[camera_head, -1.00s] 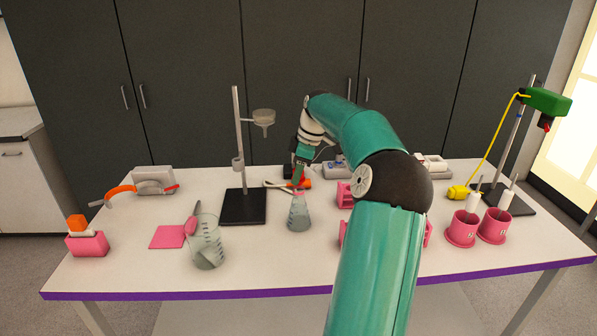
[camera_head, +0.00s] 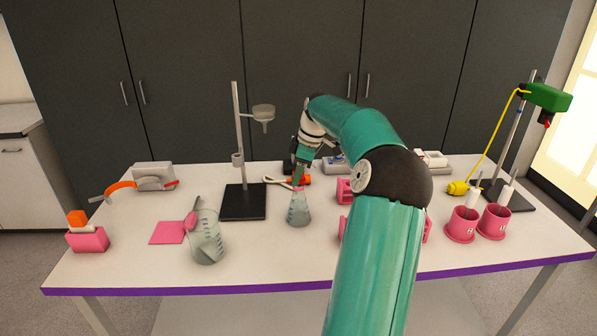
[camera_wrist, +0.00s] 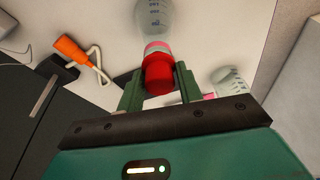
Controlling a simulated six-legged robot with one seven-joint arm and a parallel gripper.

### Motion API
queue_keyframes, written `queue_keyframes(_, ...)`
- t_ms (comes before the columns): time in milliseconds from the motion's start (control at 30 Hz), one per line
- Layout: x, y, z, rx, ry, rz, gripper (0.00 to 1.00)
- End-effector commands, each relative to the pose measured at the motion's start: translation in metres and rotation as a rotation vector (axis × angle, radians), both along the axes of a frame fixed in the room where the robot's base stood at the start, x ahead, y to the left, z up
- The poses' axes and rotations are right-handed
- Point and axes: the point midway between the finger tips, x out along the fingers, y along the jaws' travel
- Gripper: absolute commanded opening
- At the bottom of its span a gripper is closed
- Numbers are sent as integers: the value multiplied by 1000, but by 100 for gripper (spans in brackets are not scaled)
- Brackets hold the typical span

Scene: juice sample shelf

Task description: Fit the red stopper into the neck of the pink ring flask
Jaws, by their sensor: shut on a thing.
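The flask (camera_head: 299,212) stands upright on the table, clear glass with bluish contents and a pink ring (camera_wrist: 156,47) at its neck. My gripper (camera_head: 298,183) is directly above the flask's mouth, pointing down. In the wrist view my gripper (camera_wrist: 158,88) is shut on the red stopper (camera_wrist: 158,76), one finger on each side. The stopper lines up with the neck and meets the pink ring in that view. How deep it sits in the neck cannot be told. The flask body (camera_wrist: 154,16) shows beyond the ring.
A stand with a dark base (camera_head: 243,203) is left of the flask. A beaker (camera_head: 207,240) stands at front left. An orange-ended cable (camera_head: 298,180) lies behind the flask. Pink holders (camera_head: 344,190) are close on the right; pink cups (camera_head: 462,225) stand farther right.

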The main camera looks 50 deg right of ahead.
Motion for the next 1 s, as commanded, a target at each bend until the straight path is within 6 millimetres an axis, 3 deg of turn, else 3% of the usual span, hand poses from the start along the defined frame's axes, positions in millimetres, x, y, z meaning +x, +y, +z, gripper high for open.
queue_keyframes(933,0,0,-8,1,1,-1,14)
queue_keyframes(967,0,0,-8,1,1,-1,39)
queue_keyframes(1000,0,0,-8,1,1,-1,47)
